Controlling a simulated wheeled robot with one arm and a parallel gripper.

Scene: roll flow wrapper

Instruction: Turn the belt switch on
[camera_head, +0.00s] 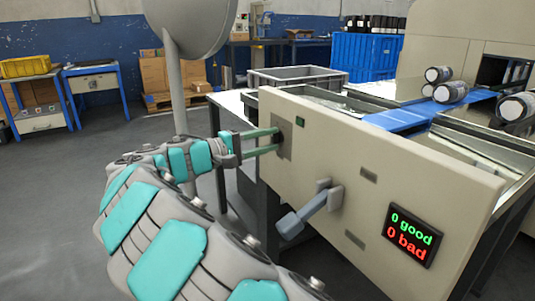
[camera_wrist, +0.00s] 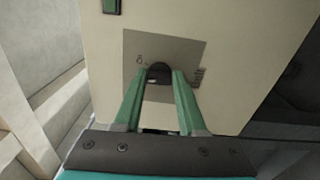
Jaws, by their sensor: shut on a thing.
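The belt switch shows in the wrist view as a small dark rounded knob (camera_wrist: 158,70) on a grey plate (camera_wrist: 190,48) with small markings. In the head view the plate (camera_head: 285,131) sits near the left end of the beige machine panel, and the knob is hidden by my fingers. My gripper (camera_head: 277,141) reaches the plate from the left with its green fingers. In the wrist view my gripper (camera_wrist: 160,78) has one finger on each side of the knob and is shut on it. I cannot tell the switch's on or off position.
A grey-blue lever (camera_head: 310,207) sticks out to the lower right. A display (camera_head: 409,235) reads 0 good and 0 bad. Floor at left is clear.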

